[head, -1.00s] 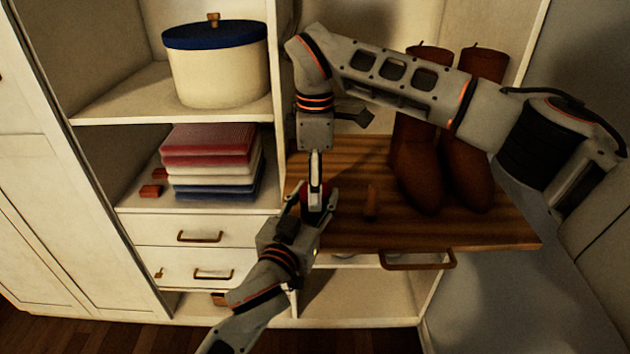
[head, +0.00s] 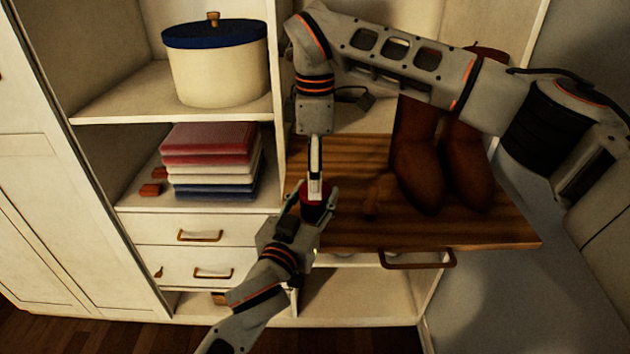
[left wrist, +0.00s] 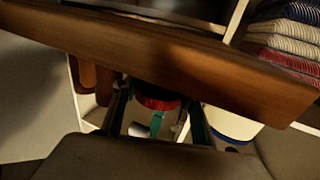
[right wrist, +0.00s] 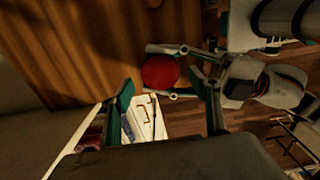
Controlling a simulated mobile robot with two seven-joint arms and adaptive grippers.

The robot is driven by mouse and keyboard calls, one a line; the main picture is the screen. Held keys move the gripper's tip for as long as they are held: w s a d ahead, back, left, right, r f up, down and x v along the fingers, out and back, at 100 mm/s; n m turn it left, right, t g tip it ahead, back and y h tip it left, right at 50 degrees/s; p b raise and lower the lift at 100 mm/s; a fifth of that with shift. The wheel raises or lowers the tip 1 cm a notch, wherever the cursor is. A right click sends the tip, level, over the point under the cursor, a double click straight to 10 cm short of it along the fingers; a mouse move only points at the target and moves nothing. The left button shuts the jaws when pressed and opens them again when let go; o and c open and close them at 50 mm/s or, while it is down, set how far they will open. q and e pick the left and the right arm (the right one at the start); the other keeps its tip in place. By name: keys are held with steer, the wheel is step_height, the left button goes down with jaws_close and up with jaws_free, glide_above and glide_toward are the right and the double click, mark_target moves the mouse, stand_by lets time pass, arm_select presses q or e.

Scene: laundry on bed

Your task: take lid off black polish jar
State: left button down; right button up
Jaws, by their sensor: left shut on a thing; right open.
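The polish jar shows a round red top (right wrist: 160,72) in the right wrist view, between the fingers of my left gripper (right wrist: 173,73). The left gripper (head: 316,198) is shut on the jar in front of the wooden board's left end. My right gripper (right wrist: 166,92) is open, pointing down over the red top. In the head view the right gripper (head: 316,190) overlaps the jar, so any contact is unclear.
The wooden board (head: 460,233) holds brown boots (head: 418,165) and a small brown item (head: 378,195). Folded cloths (head: 210,160) and a cream box with a blue lid (head: 217,70) sit on the shelves at left. Drawers (head: 195,232) lie below.

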arm_select(q)
steer(key=c, duration=1.1)
jaws_free()
steer(key=shift+s, duration=0.15)
